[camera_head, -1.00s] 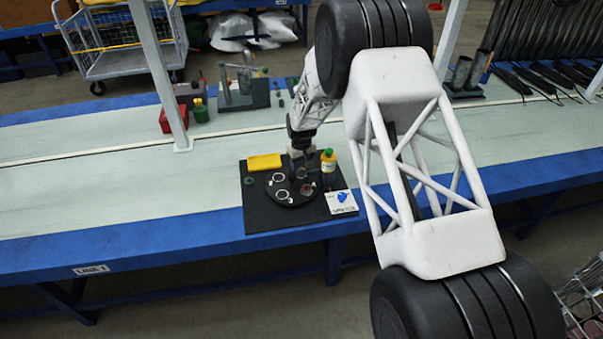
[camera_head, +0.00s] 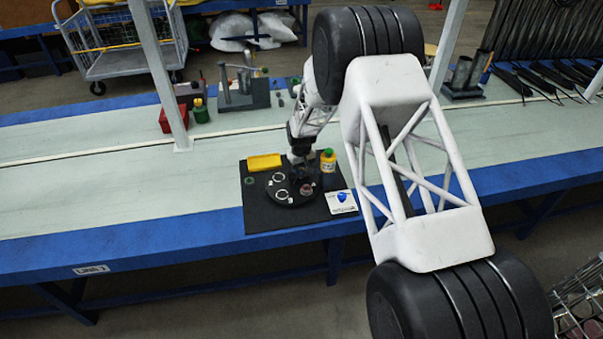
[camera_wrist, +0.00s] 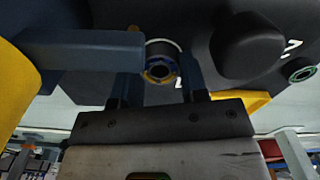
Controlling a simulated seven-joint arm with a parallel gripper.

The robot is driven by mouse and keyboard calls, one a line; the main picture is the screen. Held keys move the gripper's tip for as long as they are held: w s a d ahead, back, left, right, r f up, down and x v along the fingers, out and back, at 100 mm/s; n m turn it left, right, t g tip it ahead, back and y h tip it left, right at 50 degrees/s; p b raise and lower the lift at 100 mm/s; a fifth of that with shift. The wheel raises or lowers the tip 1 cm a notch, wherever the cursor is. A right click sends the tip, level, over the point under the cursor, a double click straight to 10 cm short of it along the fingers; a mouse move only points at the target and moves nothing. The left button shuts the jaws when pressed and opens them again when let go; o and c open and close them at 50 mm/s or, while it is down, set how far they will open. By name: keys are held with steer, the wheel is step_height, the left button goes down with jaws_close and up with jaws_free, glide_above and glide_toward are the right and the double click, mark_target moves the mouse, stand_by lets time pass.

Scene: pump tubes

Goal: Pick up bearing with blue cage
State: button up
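In the wrist view, the bearing (camera_wrist: 160,69) shows a blue ring with yellow-gold parts around a dark centre. It lies between the far ends of my gripper's two dark fingers (camera_wrist: 160,75). The fingers stand apart with visible gaps, and I see no clear contact. In the head view, my gripper (camera_head: 300,172) is low over the back of the black round plate (camera_head: 283,204). The arm and gripper hide the bearing there.
The plate carries white rings (camera_head: 279,178) and a reddish part (camera_head: 307,190). A yellow block (camera_head: 264,162), a bottle (camera_head: 327,165) and a white card (camera_head: 341,202) are close by. A black knob (camera_wrist: 250,45) stands beside the right finger.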

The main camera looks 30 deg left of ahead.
mark_target(301, 170)
steer(key=c, duration=0.4)
steer(key=shift+c, duration=0.2)
step_height(301, 170, up, 10)
stand_by(0.5)
stand_by(0.4)
